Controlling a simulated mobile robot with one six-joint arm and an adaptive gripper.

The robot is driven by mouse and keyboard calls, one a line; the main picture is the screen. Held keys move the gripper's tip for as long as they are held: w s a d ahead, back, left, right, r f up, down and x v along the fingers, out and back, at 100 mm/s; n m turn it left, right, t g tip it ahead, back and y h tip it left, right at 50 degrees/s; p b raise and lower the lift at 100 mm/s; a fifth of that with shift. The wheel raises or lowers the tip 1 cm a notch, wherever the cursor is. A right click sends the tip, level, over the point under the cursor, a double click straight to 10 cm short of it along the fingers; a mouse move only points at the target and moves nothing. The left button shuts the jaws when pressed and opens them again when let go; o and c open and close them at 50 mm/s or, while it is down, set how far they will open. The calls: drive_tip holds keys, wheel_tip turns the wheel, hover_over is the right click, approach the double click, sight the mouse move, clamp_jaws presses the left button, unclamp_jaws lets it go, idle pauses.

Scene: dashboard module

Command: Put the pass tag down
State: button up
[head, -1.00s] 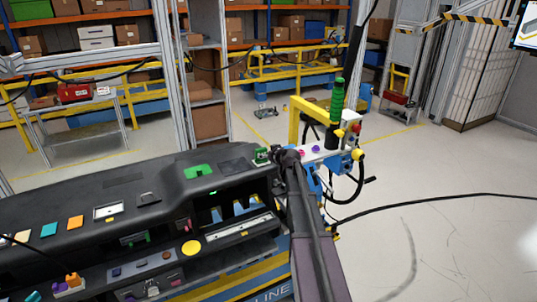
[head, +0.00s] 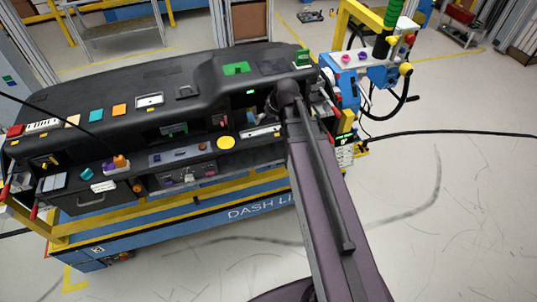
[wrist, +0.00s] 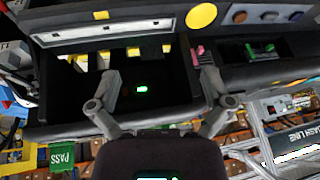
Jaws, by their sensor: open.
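The pass tag (wrist: 62,157), a small green tag with white "PASS" lettering, shows at the lower left of the wrist view. It is beside a yellow rail, apart from my gripper; I cannot tell whether it hangs or lies. My gripper (wrist: 158,78) is open in the wrist view, with nothing between its fingers. The fingers are spread in front of a dark opening in the dashboard module with a small lit green light (wrist: 142,89). In the head view my arm hides the gripper, and I cannot clearly make out the tag.
The black dashboard (head: 150,80) spans the left and middle of the head view on a blue and yellow cart (head: 190,222). A yellow disc (head: 226,142) sits on its front. A blue tool stand (head: 372,88) is at the right. Open floor (head: 450,220) lies at right.

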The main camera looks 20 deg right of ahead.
drive_tip(key=s+a+f+g+h, duration=0.1)
drive_tip(key=s+a+g, duration=0.1)
drive_tip(key=s, duration=0.5)
drive_tip(key=s+a+m+g+h, duration=0.1)
drive_tip(key=s+g, duration=0.1)
drive_tip(key=s, duration=0.5)
drive_tip(key=shift+a+f, duration=0.35)
drive_tip(key=shift+a, duration=0.05)
wheel_tip(320, 180, down, 15)
drive_tip(key=b, duration=1.5)
drive_tip(key=c, duration=0.6)
